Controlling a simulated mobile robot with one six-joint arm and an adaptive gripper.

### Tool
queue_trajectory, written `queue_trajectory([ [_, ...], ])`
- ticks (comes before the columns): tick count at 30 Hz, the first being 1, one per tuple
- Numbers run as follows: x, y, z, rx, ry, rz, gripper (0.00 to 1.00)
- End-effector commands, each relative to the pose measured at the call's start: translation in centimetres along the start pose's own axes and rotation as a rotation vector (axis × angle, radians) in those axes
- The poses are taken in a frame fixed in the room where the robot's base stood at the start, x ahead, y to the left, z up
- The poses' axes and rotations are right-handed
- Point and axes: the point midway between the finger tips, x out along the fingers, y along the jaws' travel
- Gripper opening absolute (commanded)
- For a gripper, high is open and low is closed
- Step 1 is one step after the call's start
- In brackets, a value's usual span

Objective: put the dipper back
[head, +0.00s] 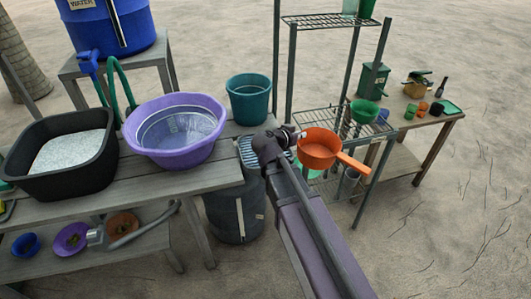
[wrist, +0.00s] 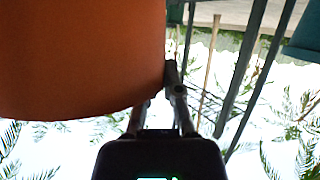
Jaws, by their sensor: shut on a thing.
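The orange dipper (head: 316,155) is held up in the air in front of the wire shelf rack, its cup opening upward and its handle (head: 353,162) pointing right and slightly down. My gripper (head: 298,134) is at the cup's left side, shut on its wall or rim. The exact grip is hard to see. In the wrist view the dipper's cup (wrist: 80,60) fills the upper left, and my gripper's fingers (wrist: 172,80) meet its right edge. Where the dipper belongs is not clear from these views.
A purple basin (head: 176,157), a black tub of pale grains (head: 38,178) and a teal bucket (head: 249,107) stand on the left bench. A dark bin (head: 238,213) is beneath. The wire rack (head: 337,92) stands behind the dipper; a low table (head: 432,119) is right. Sand beyond is open.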

Motion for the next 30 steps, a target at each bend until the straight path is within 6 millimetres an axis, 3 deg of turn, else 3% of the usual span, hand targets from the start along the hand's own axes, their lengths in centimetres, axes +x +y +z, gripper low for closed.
queue_trajectory([
  [8, -1.5, -3.1, 1.8, -0.016, 0.005, -0.040, 0.00],
  [21, -8.8, -12.6, 7.7, -0.074, 0.020, -0.175, 0.00],
  [30, -12.3, -15.8, 10.0, -0.096, 0.026, -0.228, 0.00],
])
